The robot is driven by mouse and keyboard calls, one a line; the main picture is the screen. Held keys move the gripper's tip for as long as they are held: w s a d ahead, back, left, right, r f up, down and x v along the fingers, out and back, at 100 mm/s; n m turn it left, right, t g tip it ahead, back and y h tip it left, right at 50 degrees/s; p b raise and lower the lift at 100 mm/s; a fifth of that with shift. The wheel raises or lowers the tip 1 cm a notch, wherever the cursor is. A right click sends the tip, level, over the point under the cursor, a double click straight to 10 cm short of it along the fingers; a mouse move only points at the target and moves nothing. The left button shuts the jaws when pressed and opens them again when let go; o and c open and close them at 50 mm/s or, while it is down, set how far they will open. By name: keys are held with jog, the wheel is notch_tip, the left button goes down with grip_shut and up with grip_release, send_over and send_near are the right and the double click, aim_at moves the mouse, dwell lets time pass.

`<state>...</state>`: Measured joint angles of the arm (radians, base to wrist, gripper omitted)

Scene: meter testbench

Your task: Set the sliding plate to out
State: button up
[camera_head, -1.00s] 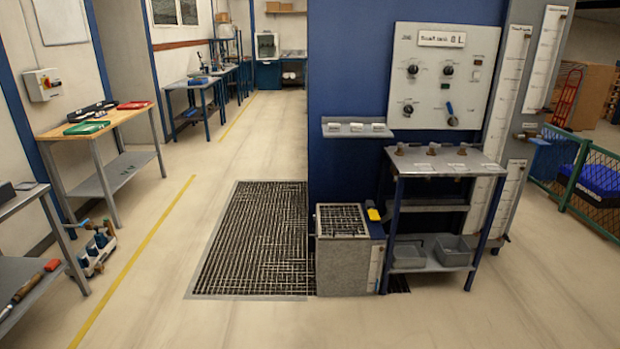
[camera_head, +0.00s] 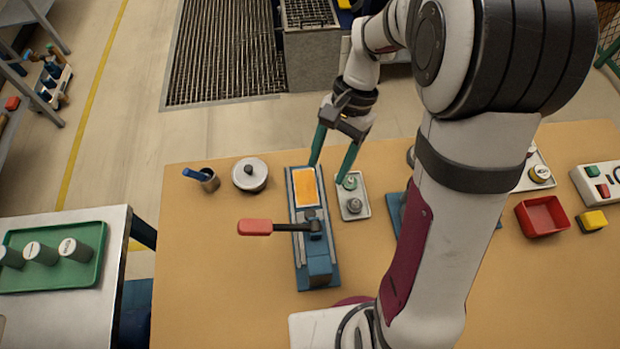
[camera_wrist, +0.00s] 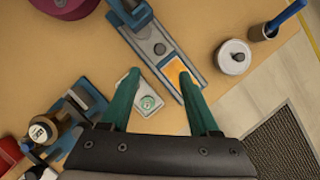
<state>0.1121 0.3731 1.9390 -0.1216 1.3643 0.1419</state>
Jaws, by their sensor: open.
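A blue and grey slide fixture (camera_head: 315,278) stands on the tan workbench. An orange plate (camera_head: 305,187), probably the sliding plate, lies between its rails at the far end; it also shows in the wrist view (camera_wrist: 177,70). A lever with a red grip (camera_head: 254,227) points left from the fixture's middle. My gripper (camera_head: 328,172) is open and empty, pointing down above the far end of the fixture. In the wrist view my gripper (camera_wrist: 158,74) has one finger near the orange plate and the other beside the small tray. Whether a finger touches anything is unclear.
A small tray with metal parts (camera_head: 354,200) stands close right of the fixture. A lidded pot (camera_head: 250,174) and a pen cup (camera_head: 208,180) stand to its left. A red bin (camera_head: 541,217) is at the right. The bench's front left is clear.

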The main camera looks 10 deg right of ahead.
aim_at(310, 213)
jog(key=x, duration=1.3)
grip_shut()
dwell(0.8)
